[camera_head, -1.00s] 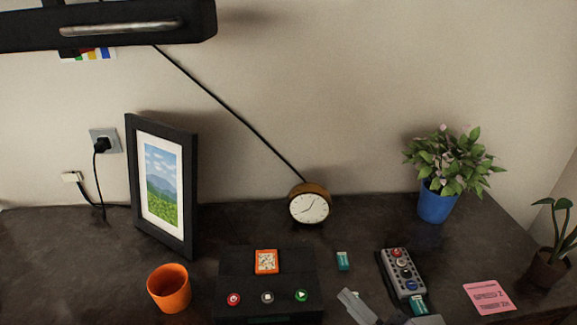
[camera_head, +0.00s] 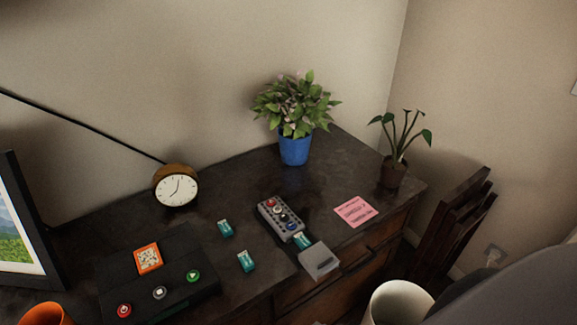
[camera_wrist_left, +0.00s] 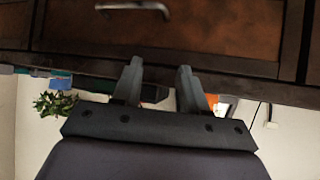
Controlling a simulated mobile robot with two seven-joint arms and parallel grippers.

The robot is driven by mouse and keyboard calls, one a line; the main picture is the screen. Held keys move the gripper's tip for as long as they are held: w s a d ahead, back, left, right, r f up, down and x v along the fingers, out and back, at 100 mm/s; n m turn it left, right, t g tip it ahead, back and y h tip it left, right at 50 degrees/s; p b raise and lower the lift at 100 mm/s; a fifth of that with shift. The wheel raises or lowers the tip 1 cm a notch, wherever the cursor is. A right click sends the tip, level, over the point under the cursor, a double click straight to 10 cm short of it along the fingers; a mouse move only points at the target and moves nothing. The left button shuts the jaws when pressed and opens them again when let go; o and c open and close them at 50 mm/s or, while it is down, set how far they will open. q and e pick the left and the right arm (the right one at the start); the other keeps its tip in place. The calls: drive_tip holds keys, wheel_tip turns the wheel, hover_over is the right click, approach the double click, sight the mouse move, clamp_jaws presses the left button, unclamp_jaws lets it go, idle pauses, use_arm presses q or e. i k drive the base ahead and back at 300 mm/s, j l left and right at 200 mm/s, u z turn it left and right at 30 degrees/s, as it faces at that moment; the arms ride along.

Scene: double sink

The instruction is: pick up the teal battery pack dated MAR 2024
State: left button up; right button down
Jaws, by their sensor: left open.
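Three small teal battery packs show in the head view. One (camera_head: 225,228) lies on the dark desk right of the black box. Another (camera_head: 245,262) lies nearer the desk's front edge. A third (camera_head: 303,242) is between the grey button panel (camera_head: 281,220) and a light grey block (camera_head: 319,262), partly hidden. Their date print is too small to read. My left gripper (camera_wrist_left: 158,74) shows in the left wrist view, open and empty, below a drawer front (camera_wrist_left: 200,28) in that picture. Neither gripper is visible in the head view.
The black box (camera_head: 180,301) with coloured buttons and an orange tile stands left of the packs. A clock (camera_head: 176,187), blue-potted plant (camera_head: 295,150), smaller plant (camera_head: 394,173) and pink note (camera_head: 355,211) are on the desk. A white bin (camera_head: 400,305) stands at lower right.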

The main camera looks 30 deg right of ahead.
sight(303, 243)
drive_tip(key=l+z, duration=0.2)
drive_tip(key=z, duration=0.2)
drive_tip(key=l+z, duration=0.2)
drive_tip(key=z, duration=0.2)
